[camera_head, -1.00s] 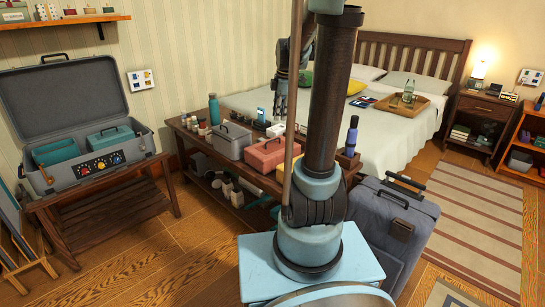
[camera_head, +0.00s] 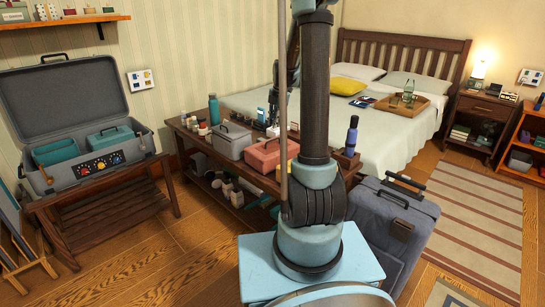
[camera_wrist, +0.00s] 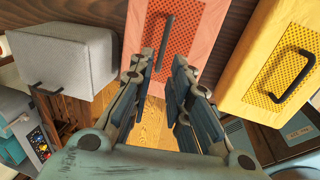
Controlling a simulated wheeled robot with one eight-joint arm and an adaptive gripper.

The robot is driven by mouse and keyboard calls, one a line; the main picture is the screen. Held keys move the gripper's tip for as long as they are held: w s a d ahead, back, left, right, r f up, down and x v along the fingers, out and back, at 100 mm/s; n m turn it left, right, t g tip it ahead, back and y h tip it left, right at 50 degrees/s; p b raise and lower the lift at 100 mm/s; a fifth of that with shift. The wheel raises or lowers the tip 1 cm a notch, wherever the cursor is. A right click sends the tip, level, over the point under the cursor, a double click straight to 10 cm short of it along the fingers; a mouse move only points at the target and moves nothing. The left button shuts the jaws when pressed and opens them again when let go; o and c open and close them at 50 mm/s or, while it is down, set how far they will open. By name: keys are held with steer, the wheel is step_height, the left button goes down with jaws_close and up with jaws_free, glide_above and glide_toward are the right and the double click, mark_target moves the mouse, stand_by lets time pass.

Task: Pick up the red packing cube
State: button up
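The red packing cube (camera_head: 262,156) is a salmon-red box with a dark handle, standing on the wooden bench between a grey cube and my arm. In the wrist view the red cube (camera_wrist: 205,22) shows its orange mesh panel and upright dark handle. My gripper (camera_wrist: 164,65) is open, its two fingers apart and pointing at the red cube. The handle appears between the fingertips; I cannot tell whether they reach around it. Nothing is gripped. In the head view my gripper is partly hidden behind my arm.
The grey cube (camera_wrist: 65,60) is left of the red one; a yellow cube (camera_wrist: 270,55) is close on its right. Bottles (camera_head: 213,110) and small items stand along the bench (camera_head: 183,133). A dark suitcase (camera_head: 395,220) stands at right, an open grey case (camera_head: 75,100) at left.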

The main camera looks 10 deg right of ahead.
glide_toward(273, 150)
steer(key=w+f, duration=0.3)
steer(key=f, duration=0.1)
steer(key=w+f, duration=0.2)
steer(key=shift+w+a+f, duration=0.25)
steer(key=shift+w+f, duration=0.05)
jaws_close()
